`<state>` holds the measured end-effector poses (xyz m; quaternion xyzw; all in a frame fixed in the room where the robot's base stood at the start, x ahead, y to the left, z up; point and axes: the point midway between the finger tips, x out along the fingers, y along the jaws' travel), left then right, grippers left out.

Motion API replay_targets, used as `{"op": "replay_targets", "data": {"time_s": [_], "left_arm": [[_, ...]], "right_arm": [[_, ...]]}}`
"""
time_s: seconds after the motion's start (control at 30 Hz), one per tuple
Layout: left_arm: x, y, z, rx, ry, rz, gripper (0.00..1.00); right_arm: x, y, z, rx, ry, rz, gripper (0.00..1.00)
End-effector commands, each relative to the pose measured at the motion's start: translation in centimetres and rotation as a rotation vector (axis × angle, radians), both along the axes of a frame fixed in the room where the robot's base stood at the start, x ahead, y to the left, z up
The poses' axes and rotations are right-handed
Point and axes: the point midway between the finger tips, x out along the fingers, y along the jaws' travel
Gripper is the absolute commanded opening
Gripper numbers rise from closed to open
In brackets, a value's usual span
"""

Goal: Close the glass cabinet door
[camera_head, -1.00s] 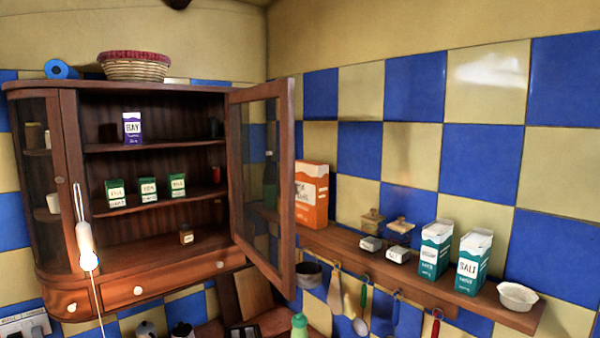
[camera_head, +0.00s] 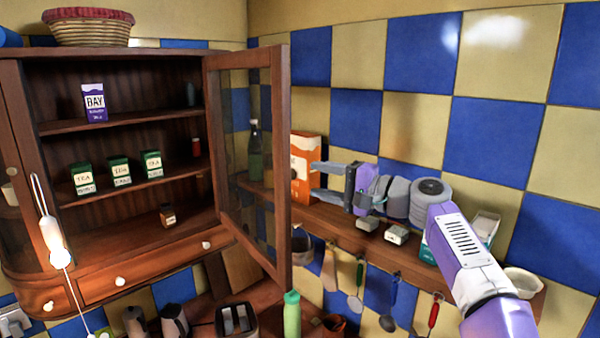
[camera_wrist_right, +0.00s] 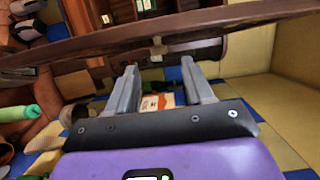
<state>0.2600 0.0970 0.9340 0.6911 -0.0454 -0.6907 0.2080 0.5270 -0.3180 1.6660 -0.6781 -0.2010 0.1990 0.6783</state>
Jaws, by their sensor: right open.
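The brown cabinet (camera_head: 130,240) stands at the left with its glass door (camera_head: 281,160) swung wide open towards the right wall. My right gripper (camera_head: 318,181) is to the right of the door's free edge, open and empty, with its fingers pointing left. In the right wrist view, the door's wooden frame (camera_wrist_right: 220,19) runs across the top, just beyond the fingertips of my right gripper (camera_wrist_right: 160,68). A small pale knob (camera_wrist_right: 157,46) shows on the wood between the fingers. My left gripper is not in view.
The wall shelf holds an orange box (camera_head: 302,150), small white boxes (camera_head: 396,234) and a white bowl (camera_head: 523,282); utensils hang below. My right arm hides part of it. A green bottle (camera_head: 292,316) and a toaster (camera_head: 237,320) stand below the door. Cartons stand inside the cabinet.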

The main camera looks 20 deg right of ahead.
Motion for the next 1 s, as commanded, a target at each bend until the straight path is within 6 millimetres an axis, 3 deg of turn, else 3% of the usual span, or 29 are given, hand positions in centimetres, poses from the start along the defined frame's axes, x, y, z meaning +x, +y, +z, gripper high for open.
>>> {"op": "replay_targets", "data": {"time_s": [0.3,0.7,1.0], "left_arm": [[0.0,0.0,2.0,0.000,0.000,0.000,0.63],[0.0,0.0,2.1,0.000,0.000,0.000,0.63],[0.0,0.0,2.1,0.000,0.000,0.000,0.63]], "right_arm": [[4.0,2.6,0.1,0.001,0.002,0.002,0.52],[4.7,3.0,-0.1,-0.001,0.002,-0.001,0.50],[4.7,3.0,-0.1,-0.001,0.002,-0.001,0.04]]}}
